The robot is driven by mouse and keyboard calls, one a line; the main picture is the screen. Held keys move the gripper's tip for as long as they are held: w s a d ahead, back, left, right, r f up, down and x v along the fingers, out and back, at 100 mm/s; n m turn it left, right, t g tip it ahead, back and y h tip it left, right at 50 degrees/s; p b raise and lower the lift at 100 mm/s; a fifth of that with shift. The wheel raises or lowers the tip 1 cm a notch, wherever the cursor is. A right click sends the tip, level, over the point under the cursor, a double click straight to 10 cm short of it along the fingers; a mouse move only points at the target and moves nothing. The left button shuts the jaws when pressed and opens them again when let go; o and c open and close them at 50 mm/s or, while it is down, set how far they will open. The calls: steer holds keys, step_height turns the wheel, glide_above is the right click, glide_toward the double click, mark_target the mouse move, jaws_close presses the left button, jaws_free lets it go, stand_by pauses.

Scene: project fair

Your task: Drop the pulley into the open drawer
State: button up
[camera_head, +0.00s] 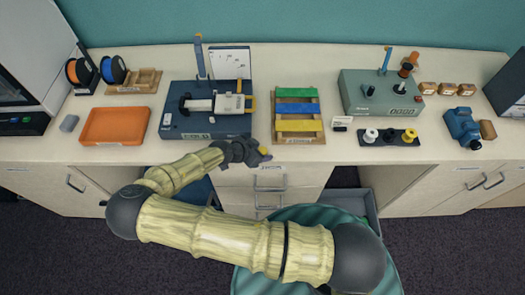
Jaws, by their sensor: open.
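My gripper (258,155) is open over the front edge of the bench, left of the open drawer. The open drawer (372,207) is a grey box pulled out below the bench top, partly hidden by a teal rounded shape. I cannot pick out the pulley for certain. Small round white, dark and yellow pieces stand on a black holder (362,139) at the right of the bench.
An orange tray (115,126), a blue-grey fixture (212,126) and a wooden rack of coloured bars (298,125) stand along the bench. A grey-green instrument box (355,92) and a blue vise-like tool (462,125) are at the right. Closed drawers (235,176) lie below my gripper.

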steer(key=shift+c, duration=0.5)
steer(key=c, duration=1)
steer(key=shift+c, duration=0.2)
step_height(320, 180, up, 10)
steer(key=b, duration=0.2)
steer(key=shift+b, duration=0.3)
